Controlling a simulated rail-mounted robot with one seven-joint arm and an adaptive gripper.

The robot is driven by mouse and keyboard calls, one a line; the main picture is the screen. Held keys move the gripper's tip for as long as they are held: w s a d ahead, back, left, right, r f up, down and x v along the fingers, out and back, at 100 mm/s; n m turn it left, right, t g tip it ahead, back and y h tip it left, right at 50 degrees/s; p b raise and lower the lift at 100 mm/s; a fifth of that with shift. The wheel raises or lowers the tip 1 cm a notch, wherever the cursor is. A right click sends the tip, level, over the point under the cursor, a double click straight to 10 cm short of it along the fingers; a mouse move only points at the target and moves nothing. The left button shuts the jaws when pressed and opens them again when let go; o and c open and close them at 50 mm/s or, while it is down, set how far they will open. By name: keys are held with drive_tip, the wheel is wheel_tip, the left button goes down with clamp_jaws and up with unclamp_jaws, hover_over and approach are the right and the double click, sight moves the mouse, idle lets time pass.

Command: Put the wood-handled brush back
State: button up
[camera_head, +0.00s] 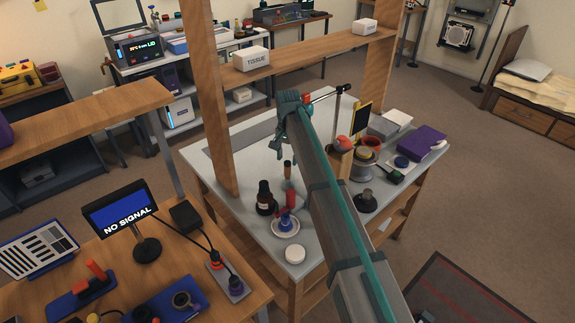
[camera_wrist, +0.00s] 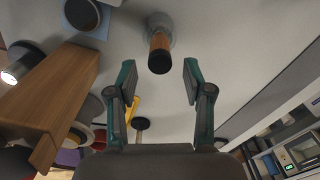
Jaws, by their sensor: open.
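A wooden handle with a black end cap, which looks like the wood-handled brush (camera_head: 287,170), stands roughly upright on the grey worktable (camera_head: 222,178). In the wrist view the brush (camera_wrist: 160,48) shows nearly end-on, with a round grey part at its foot; I cannot tell whether that is its head or a holder. My gripper (camera_wrist: 159,76) is open and empty, with the brush just beyond its fingertips and between their lines. The arm's end also shows above the table in the head view, where the fingers are hard to make out.
A dark bottle (camera_head: 265,198), a red-and-blue item on a white dish (camera_head: 285,227) and a white round lid (camera_head: 295,254) stand near the brush. A wooden post (camera_head: 208,100) rises at the left. A wooden block (camera_wrist: 55,85) lies left in the wrist view.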

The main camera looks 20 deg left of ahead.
wheel_tip(320, 180, up, 8)
drive_tip(key=b, duration=0.1)
drive_tip(key=shift+r+b, duration=0.25)
drive_tip(key=shift+b, duration=0.15)
